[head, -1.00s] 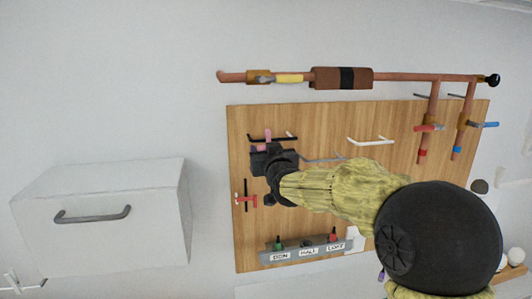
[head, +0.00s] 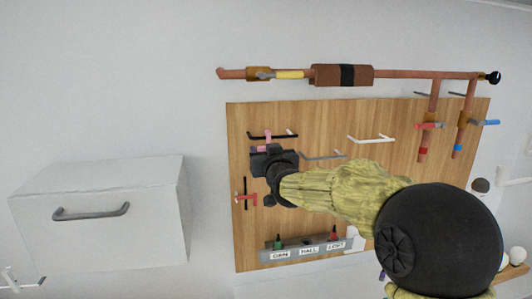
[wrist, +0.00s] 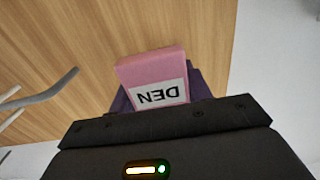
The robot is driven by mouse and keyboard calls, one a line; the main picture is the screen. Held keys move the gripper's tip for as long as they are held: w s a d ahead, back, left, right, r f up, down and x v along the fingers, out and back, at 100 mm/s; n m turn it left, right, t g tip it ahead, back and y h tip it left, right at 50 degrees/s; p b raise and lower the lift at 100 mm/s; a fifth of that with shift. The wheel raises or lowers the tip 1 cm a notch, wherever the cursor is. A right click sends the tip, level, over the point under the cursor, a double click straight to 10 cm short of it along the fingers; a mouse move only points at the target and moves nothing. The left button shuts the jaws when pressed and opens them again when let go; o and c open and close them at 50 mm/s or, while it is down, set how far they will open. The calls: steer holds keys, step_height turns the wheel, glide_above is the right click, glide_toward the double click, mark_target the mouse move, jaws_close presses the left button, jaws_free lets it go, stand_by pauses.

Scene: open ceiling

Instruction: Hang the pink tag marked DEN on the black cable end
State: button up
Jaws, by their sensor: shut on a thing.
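The pink tag (wrist: 152,70) shows its white DEN label upside down in the wrist view. My gripper (wrist: 160,92) is shut on it, with dark fingers at its sides. In the head view the pink tag (head: 268,135) shows as a small strip above my gripper (head: 261,149). It overlaps the upper black cable end (head: 285,135), a bent bar at the board's upper left. I cannot tell whether they touch or whether the tag is on it. The wrist view does not show that black end. A lower black end (head: 245,186) has a red piece (head: 246,199) across it.
A white hook (head: 371,139) and a grey hook (head: 325,155) stick out to the right of my gripper. Copper pipes (head: 420,77) run above the wooden board (head: 340,115). A grey rack (head: 292,254) labelled DEN, HALL and LOFT sits below. A white cabinet (head: 150,235) juts out left.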

steer(key=shift+f+b, duration=0.25)
steer(key=shift+b, duration=0.05)
stand_by(0.4)
steer(key=o, duration=1)
steer(key=shift+o, duration=0.2)
steer(key=shift+s+d+f+b, duration=0.1)
steer(key=shift+s+d+b, duration=0.1)
steer(key=shift+s+b, duration=0.35)
steer(key=b+v, duration=0.5)
steer(key=v, duration=1.1)
steer(key=shift+s+d, duration=0.1)
